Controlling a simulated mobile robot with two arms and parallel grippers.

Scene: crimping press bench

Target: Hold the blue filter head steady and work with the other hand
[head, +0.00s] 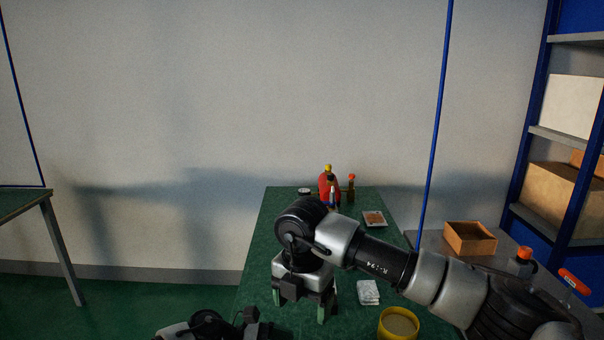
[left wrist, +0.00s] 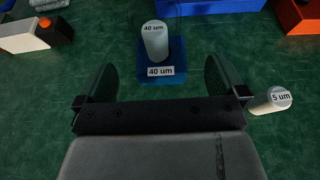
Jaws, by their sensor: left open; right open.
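The blue filter head (left wrist: 178,62) is a blue block labelled 40 um in the left wrist view, with a white cylinder (left wrist: 155,42), also marked 40 um, standing in it. My left gripper (left wrist: 161,76) is open and empty, its fingers on either side of the near end of the block without visible contact. A white cylinder marked 5 um (left wrist: 270,100) lies just outside the right finger. In the head view my right gripper (head: 300,305) is open, pointing down over the green bench, and nothing shows between its fingers. I cannot make out the filter head in the head view.
A side table holds an open cardboard box (head: 470,240).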

